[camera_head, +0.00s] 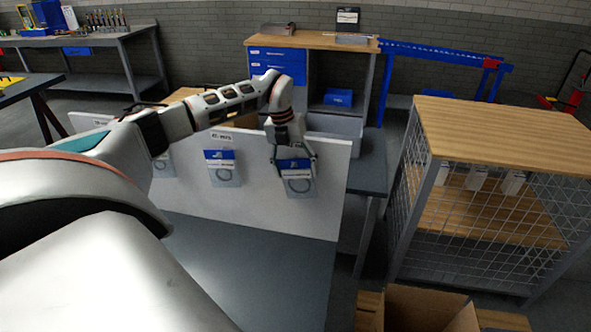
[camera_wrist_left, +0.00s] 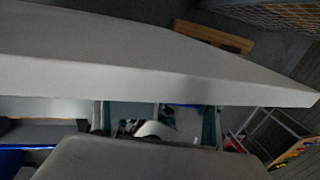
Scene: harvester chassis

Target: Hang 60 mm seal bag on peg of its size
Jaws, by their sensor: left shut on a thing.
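My left gripper (camera_head: 292,163) is shut on a seal bag (camera_head: 298,183) with a blue header and a white label, at the right end of the white peg board (camera_head: 262,218). A ring shows through the bag's clear lower part. The fingers hide part of the header, and I cannot tell whether the bag is on a peg. A similar bag (camera_head: 223,170) hangs mid-board, and another (camera_head: 163,165) is partly hidden by my arm farther left. The size print is too small to read. In the left wrist view the pale board (camera_wrist_left: 150,75) fills the middle; the bag cannot be made out.
The grey bench top (camera_head: 255,265) in front of the board is clear. A wood-topped mesh cage (camera_head: 500,135) stands to the right, with an open cardboard box (camera_head: 430,310) at the lower right. A workbench with blue drawers (camera_head: 275,67) stands behind.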

